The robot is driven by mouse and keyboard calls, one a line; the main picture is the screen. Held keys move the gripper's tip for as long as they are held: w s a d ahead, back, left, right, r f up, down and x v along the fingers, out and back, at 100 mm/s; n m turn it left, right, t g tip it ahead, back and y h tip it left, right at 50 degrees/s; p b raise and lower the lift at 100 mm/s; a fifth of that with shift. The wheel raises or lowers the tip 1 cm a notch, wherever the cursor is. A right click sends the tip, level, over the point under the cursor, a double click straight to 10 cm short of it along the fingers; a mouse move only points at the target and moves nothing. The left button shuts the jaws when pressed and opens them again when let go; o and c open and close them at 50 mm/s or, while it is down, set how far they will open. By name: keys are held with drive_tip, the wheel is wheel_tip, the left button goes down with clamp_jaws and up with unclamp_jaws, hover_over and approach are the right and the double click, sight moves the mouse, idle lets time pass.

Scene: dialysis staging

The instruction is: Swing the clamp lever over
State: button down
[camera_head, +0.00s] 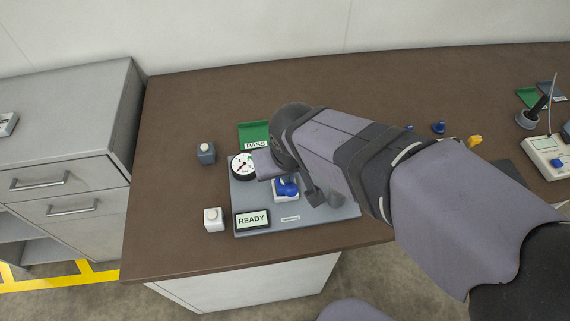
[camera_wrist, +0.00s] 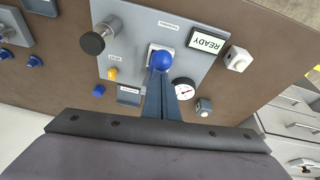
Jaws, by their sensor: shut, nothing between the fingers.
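A blue ball-topped lever (camera_wrist: 163,61) stands on a white square base (camera_wrist: 152,48) on a grey panel (camera_wrist: 128,22) in the wrist view; I take it for the clamp lever. In the head view the blue lever (camera_head: 288,186) shows just below my wrist. My gripper (camera_wrist: 160,75) is shut, its dark blue fingers together with nothing between them. The fingertips are right at the ball's near side in the picture; I cannot tell whether they touch it. In the head view my arm hides the fingertips and part of the panel (camera_head: 270,224).
The panel carries a READY display (camera_head: 252,220), a round gauge (camera_head: 243,166) and a dark knob (camera_wrist: 93,43). White (camera_head: 213,219) and grey (camera_head: 206,153) button boxes stand left of it. A green PASS tray (camera_head: 254,134) lies behind. The brown table (camera_head: 170,200) is clear at left.

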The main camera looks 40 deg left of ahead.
drive_tip(key=shift+s+d+f+t+y+b, duration=0.15)
drive_tip(key=shift+s+d+f+b, duration=0.05)
drive_tip(key=shift+f+b, duration=0.4)
drive_tip(key=shift+s+d+f+t+y+b, duration=0.15)
drive_tip(key=shift+s+d+f+b, duration=0.05)
drive_tip(key=shift+f+b, duration=0.3)
drive_tip(key=f+b, duration=0.1)
drive_tip(key=b, duration=0.1)
drive_tip(key=s+d+f+b, duration=0.1)
drive_tip(key=f, duration=0.1)
drive_tip(key=shift+s+d+f+b, duration=0.15)
drive_tip(key=shift+d+b, duration=0.05)
drive_tip(key=shift+b, duration=0.15)
drive_tip(key=shift+s+d+f, duration=0.2)
drive_tip(key=shift+d+f, duration=0.1)
drive_tip(key=shift+f, duration=0.1)
drive_tip(key=r+p, duration=0.1)
drive_tip(key=w+a+r+p, duration=0.1)
drive_tip(key=r, duration=0.1)
drive_tip(key=a+r+p, duration=0.1)
drive_tip(key=shift+w+a+r, duration=0.15)
drive_tip(key=shift+w+r, duration=0.05)
drive_tip(key=shift+s+r, duration=0.15)
drive_tip(key=shift+r, duration=0.2)
drive_tip(key=s+d+r+b, duration=0.1)
drive_tip(key=s+d+r, duration=0.3)
drive_tip(key=r, duration=0.3)
drive_tip(key=shift+s+d, duration=0.15)
drive_tip(key=shift+s, duration=0.1)
